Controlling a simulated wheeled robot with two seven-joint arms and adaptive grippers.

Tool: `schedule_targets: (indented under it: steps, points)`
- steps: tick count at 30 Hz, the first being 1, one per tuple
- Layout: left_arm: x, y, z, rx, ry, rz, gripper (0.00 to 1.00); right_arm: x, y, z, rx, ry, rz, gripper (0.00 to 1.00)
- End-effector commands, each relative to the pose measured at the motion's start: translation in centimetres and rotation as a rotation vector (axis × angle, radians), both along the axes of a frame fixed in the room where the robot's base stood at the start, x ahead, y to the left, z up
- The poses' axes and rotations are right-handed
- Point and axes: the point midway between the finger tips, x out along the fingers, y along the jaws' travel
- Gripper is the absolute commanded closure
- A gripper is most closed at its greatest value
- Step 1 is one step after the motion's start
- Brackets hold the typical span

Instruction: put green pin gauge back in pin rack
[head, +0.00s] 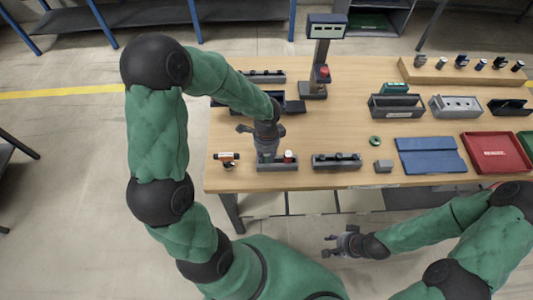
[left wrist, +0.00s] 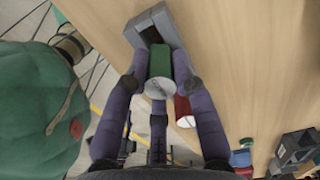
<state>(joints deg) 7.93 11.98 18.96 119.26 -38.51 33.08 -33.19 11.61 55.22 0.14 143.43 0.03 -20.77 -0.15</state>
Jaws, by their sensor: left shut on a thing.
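The green pin gauge (left wrist: 158,62) is between the fingers of my left gripper (left wrist: 165,85) in the left wrist view, its pale round end facing the camera. My left gripper (head: 267,153) is shut on it, directly over the grey pin rack (head: 291,167) near the table's front edge. The rack also shows in the left wrist view (left wrist: 142,28), just beyond the pin. I cannot tell whether the pin is inside a hole. A red pin with a pale end (head: 288,157) stands in the rack, right of the gripper. My right gripper (head: 340,241) is open and empty, off the table's front.
An orange-and-white part (head: 226,157) lies left of the rack. A second dark rack (head: 336,161) stands to the right, then a small grey block (head: 383,166), a green ring (head: 375,141), a blue mat (head: 430,155) and a red tray (head: 497,153). A display stand (head: 321,60) rises behind.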

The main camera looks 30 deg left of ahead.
Motion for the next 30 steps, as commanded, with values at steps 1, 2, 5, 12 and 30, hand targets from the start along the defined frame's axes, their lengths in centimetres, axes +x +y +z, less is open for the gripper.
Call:
schedule_targets:
  steps: [1, 2, 5, 12, 30]
  points:
    - [0.0, 0.0, -0.3, 0.000, 0.000, 0.000, 1.00, 0.0, 0.0, -0.2, 0.000, 0.000, 0.000, 0.60]
    - [0.0, 0.0, -0.3, 0.000, 0.000, 0.000, 1.00, 0.0, 0.0, -0.3, 0.000, 0.000, 0.000, 0.60]
    - [0.0, 0.0, -0.6, 0.000, 0.000, 0.000, 1.00, 0.0, 0.0, -0.5, 0.000, 0.000, 0.000, 0.60]
    - [0.0, 0.0, -0.7, 0.000, 0.000, 0.000, 0.50, 0.0, 0.0, -0.6, 0.000, 0.000, 0.000, 0.60]
    - [0.1, 0.0, 2.9, 0.000, -0.004, 0.000, 0.50, 0.0, 0.0, 1.1, 0.000, 0.000, 0.000, 0.60]
